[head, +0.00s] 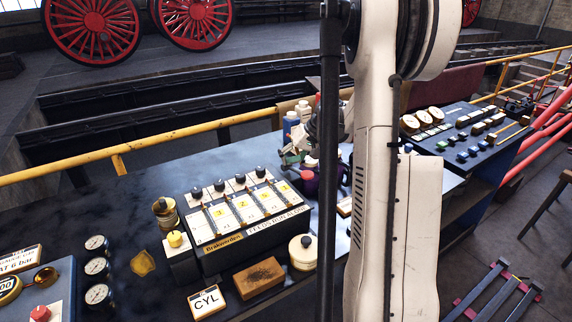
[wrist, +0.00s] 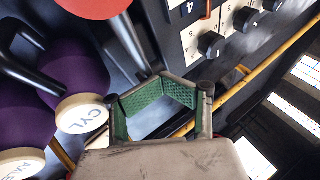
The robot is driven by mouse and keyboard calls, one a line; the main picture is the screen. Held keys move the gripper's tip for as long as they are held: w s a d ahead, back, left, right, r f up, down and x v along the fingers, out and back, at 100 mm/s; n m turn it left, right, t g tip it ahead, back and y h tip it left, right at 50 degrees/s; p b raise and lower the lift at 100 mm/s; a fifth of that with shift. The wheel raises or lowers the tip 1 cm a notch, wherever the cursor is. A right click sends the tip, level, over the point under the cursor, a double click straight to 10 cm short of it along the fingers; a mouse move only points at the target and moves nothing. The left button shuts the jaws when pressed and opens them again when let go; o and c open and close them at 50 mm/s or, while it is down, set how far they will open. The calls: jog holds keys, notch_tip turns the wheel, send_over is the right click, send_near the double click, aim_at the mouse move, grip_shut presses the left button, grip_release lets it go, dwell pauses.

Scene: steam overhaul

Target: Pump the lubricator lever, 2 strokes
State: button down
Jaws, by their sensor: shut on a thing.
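My gripper (wrist: 162,90) has green-padded fingers with their tips close together in the wrist view. A dark rod (wrist: 132,42) below a red knob (wrist: 92,5) runs down to the fingertips; it appears to be the lever, and its contact with the pads is partly hidden. In the head view my gripper (head: 292,158) is small, behind the numbered box and left of my arm. A red knob (head: 307,175) shows just below it, beside a purple container (head: 312,186). My arm hides much of that area.
Purple containers labelled CYL (wrist: 82,113) and AXLE (wrist: 22,163) stand close to my gripper. The numbered box (head: 245,215) with several black knobs is nearby. Bottles (head: 290,125) stand behind my gripper, before a yellow rail (head: 190,132). A brown block (head: 258,278) and cream tin (head: 303,252) lie in front.

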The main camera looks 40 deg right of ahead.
jog(key=shift+d+f, duration=0.1)
jog(key=shift+d, duration=0.1)
dwell(0.3)
jog(key=shift+w+d+r+p, duration=0.1)
jog(key=shift+w+r+p, duration=0.05)
jog(key=shift+r, duration=0.2)
jog(key=shift+w+d+r+p, duration=0.1)
jog(key=shift+r+p, duration=0.05)
jog(key=shift+r, duration=0.2)
jog(key=shift+w+r+p, duration=0.3)
jog(key=shift+w+r, duration=0.05)
jog(key=shift+r, duration=0.5)
jog(key=shift+r, duration=0.1)
jog(key=shift+w+d+r+p, duration=0.1)
jog(key=shift+w+r+p, duration=0.2)
jog(key=shift+r, duration=0.45)
jog(key=shift+w+a+r+p, duration=0.15)
jog(key=shift+r+p, duration=0.3)
jog(key=shift+r, duration=0.35)
jog(key=shift+w+d+r+p, duration=0.15)
jog(key=shift+w+r+p, duration=0.15)
jog(key=shift+r, duration=0.45)
